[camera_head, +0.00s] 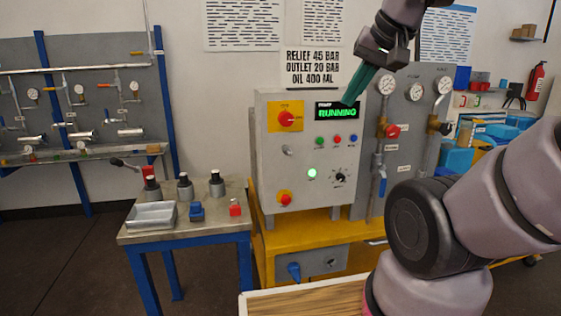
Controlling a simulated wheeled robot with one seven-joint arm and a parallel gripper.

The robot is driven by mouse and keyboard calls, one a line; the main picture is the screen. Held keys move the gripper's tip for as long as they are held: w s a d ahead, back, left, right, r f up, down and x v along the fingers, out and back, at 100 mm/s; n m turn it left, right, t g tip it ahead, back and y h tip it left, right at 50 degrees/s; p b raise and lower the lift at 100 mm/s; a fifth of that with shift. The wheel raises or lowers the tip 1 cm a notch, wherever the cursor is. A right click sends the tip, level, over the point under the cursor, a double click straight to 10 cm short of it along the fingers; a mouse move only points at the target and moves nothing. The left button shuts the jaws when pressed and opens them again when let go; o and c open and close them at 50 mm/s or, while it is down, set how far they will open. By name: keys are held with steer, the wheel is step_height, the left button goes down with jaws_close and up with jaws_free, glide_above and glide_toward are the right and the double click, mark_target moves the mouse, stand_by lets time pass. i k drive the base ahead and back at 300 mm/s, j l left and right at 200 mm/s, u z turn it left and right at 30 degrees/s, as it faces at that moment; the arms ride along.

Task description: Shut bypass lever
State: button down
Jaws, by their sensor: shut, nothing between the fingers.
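My gripper (349,101) has teal fingers and is shut and empty. It hangs tilted, fingertips down and to the left, in front of the upper right of the grey control box (262,165). Its tips overlap the edge of the green "RUNNING" display (335,113). A blue lever handle (382,186) hangs down on the left pipe of the grey panel, right of the box. Another blue handle (293,270) is on a grey plate low on the yellow stand. I cannot read which one is the bypass lever. My gripper is apart from both.
The box carries red knobs (286,118) and small buttons. A side table (190,224) holds a grey tray (152,215) and small parts. My arm hides part of the right side.

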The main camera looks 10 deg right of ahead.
mark_target(383, 183)
steer(key=z, duration=0.9)
